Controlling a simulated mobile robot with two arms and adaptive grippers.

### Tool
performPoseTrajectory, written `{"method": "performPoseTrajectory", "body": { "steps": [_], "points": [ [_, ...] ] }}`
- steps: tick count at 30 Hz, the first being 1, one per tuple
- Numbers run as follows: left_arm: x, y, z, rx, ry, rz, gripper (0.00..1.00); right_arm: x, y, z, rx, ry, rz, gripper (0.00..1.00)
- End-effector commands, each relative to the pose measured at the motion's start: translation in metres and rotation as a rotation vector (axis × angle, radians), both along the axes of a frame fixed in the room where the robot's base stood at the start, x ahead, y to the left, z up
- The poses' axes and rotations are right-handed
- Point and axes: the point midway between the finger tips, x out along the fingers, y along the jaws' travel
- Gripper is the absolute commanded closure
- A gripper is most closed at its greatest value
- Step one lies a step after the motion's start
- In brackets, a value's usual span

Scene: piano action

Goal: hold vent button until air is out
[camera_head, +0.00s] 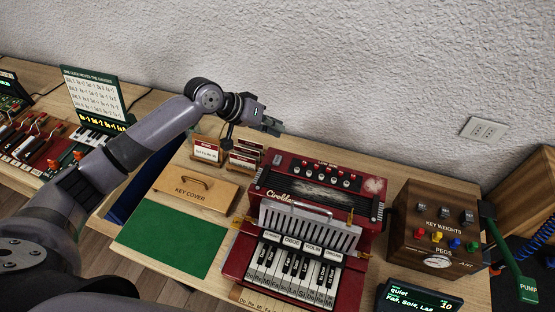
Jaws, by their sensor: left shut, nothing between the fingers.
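The red accordion-like instrument (232,262) stands on the wooden table, with a grille, a row of small knobs on top and black and white keys in front. I cannot make out a button marked as the vent. A small brass-coloured part (350,217) sits at the right end of the grille. My left arm reaches in from the left, and my left gripper (272,126) is shut and empty. It appears above the instrument's back left corner, beyond the small cards, touching nothing that I can see. My right gripper is out of view.
A wooden key cover (196,190) and a green mat (170,238) lie left of the instrument. Small card holders (243,156) stand behind. A wooden weights-and-pegs box (408,240), a green pump handle (511,262) and a small display (418,299) are at right.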

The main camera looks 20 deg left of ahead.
Motion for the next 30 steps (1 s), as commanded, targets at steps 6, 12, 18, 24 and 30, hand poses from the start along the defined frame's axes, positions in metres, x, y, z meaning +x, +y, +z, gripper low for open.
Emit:
{"method": "performPoseTrajectory", "body": {
  "steps": [6, 12, 18, 24, 30],
  "points": [
    [0.000, 0.000, -0.030, 0.000, 0.000, 0.000, 1.00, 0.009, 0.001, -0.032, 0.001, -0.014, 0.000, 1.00],
    [0.000, 0.000, -0.057, 0.000, -0.001, 0.001, 1.00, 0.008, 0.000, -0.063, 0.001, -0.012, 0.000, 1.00],
    [0.000, 0.000, -0.075, 0.000, 0.000, 0.000, 1.00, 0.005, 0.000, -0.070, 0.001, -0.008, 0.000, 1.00],
    [0.000, 0.000, -0.080, 0.000, 0.000, 0.000, 1.00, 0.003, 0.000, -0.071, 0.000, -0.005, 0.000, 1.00],
    [0.000, 0.000, -0.080, 0.000, 0.000, 0.000, 1.00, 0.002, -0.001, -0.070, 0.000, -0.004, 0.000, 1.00]
  ]
}}
